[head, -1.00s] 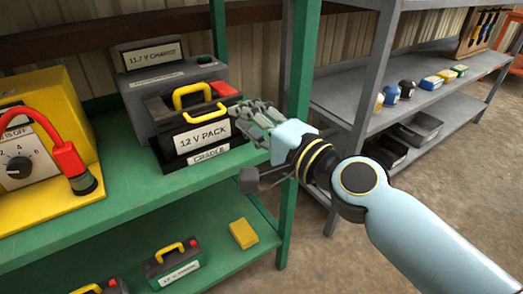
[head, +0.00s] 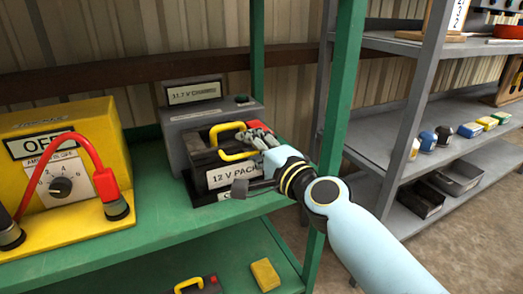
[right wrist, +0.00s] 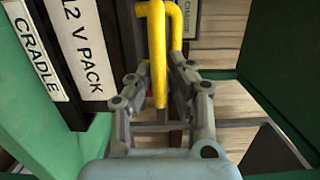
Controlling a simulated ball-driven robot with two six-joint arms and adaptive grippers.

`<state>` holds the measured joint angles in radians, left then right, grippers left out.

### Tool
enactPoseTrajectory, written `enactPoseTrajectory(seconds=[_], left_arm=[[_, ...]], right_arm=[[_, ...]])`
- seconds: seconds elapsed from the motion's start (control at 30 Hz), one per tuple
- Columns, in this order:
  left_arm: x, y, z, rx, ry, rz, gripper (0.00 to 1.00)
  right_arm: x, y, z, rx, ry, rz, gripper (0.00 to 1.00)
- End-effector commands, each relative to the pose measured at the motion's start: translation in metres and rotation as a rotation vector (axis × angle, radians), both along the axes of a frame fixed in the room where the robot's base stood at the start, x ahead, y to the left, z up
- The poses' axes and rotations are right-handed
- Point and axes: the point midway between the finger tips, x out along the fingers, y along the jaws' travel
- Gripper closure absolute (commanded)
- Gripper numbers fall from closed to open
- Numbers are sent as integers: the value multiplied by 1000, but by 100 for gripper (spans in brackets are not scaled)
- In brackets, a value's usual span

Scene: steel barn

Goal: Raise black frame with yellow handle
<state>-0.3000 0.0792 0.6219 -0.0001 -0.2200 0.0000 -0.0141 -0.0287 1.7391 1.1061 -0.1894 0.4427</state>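The black 12 V pack (head: 202,158) with a yellow handle (head: 230,128) sits upright in its cradle on the upper green shelf. My right gripper (head: 259,136) is at the right end of the handle, above the pack's right side. In the right wrist view, the yellow handle (right wrist: 158,50) runs between the two fingers of the right gripper (right wrist: 154,78). The fingers stand apart on either side of it, and a gap shows on the left. The pack's label (right wrist: 80,50) is at the upper left there. My left gripper is not in view.
A grey charger box (head: 180,122) stands right behind the pack. A yellow meter box (head: 75,120) with a red cable is to the left. The green shelf post (head: 343,100) is close to my right arm. Another handled pack (head: 207,284) and a yellow block (head: 265,274) are below.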

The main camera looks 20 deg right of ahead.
Motion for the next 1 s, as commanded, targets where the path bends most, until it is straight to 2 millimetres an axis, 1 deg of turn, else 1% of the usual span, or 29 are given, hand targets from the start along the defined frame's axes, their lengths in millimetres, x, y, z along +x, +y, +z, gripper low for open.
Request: enactPoseTrajectory(seconds=[0.1,0.3,0.33,0.43,0.47,0.63,0.67,0.7,0.73,0.87,1.0], left_arm=[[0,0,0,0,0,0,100],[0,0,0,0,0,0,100],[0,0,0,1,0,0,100],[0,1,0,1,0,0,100],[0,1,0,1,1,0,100],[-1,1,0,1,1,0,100],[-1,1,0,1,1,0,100],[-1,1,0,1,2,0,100],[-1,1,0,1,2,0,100],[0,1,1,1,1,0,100],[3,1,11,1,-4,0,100]], right_arm=[[3,1,0,0,1,0,83],[3,1,0,0,1,0,83],[3,1,0,0,1,0,85],[3,1,0,0,1,0,98],[3,1,0,0,1,0,100],[3,1,-1,0,1,0,100],[3,1,-1,0,1,0,94],[3,1,-1,0,1,0,99],[3,1,-1,0,1,0,100],[3,1,0,0,2,0,100],[4,1,12,-1,0,0,100]])
